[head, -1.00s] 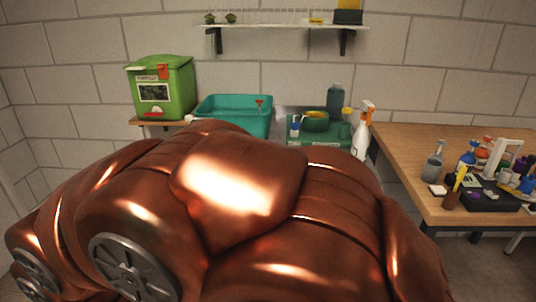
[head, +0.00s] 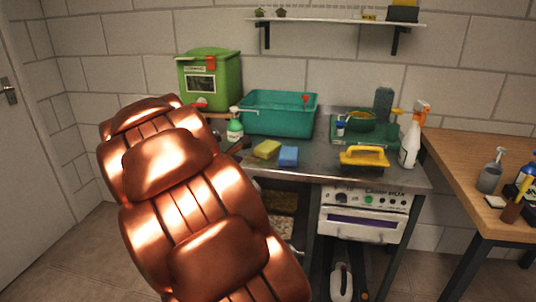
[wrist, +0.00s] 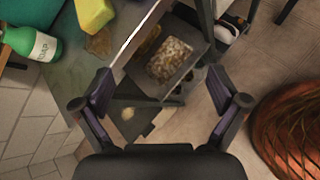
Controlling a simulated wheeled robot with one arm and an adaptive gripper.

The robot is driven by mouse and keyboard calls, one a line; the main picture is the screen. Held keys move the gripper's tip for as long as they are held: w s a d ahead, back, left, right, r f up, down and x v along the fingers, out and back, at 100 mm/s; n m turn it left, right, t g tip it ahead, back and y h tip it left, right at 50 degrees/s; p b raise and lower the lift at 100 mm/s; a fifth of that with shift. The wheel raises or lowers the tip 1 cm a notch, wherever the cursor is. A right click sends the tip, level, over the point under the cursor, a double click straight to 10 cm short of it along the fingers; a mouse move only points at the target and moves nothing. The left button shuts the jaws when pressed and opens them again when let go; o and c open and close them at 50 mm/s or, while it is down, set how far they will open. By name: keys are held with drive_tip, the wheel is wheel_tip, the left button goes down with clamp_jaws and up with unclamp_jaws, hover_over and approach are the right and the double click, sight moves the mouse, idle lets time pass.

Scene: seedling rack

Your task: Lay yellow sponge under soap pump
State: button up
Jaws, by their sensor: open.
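The yellow sponge (head: 267,150) lies on the metal counter near its front edge, just left of a blue sponge (head: 288,157). It also shows at the top of the wrist view (wrist: 95,12). The soap pump (head: 235,128), a green bottle with a white label and white pump head, stands at the counter's left end; the wrist view shows its green body (wrist: 36,45). The sponge and soap pump are apart. My gripper (wrist: 161,92) is open and empty, with the counter's front edge and shelves below in view between and beyond its fingers.
A teal basin (head: 278,114) and a green box (head: 209,80) stand behind. A yellow-handled brush or float (head: 363,157), a spray bottle (head: 410,142) and a green tray (head: 345,133) occupy the right. A wooden table (head: 462,165) adjoins on the right.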

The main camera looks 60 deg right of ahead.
sight(260, 151)
drive_tip(key=w+d+n+h, duration=0.1)
drive_tip(key=w+d+n, duration=0.1)
drive_tip(key=d, duration=0.1)
drive_tip(key=w+d+n, duration=0.2)
drive_tip(key=d, duration=0.2)
drive_tip(key=w+d+n+t+h+b, duration=0.1)
drive_tip(key=w+d+n, duration=0.1)
drive_tip(key=d, duration=0.1)
drive_tip(key=shift+d+r+h, duration=0.1)
drive_tip(key=shift+d+h, duration=0.2)
drive_tip(key=shift+d, duration=0.1)
drive_tip(key=shift+w+d+f+n, duration=0.1)
drive_tip(key=shift+d+f+n, duration=0.1)
drive_tip(key=shift+d+n, duration=0.35)
drive_tip(key=shift+w+b+x, duration=0.15)
drive_tip(key=shift+b+x, duration=0.1)
drive_tip(key=shift+x, duration=1.45)
drive_tip(key=shift+w+b+x, duration=0.15)
drive_tip(key=shift+b+x, duration=0.1)
drive_tip(key=shift+x, duration=1.5)
drive_tip(key=c, duration=0.9)
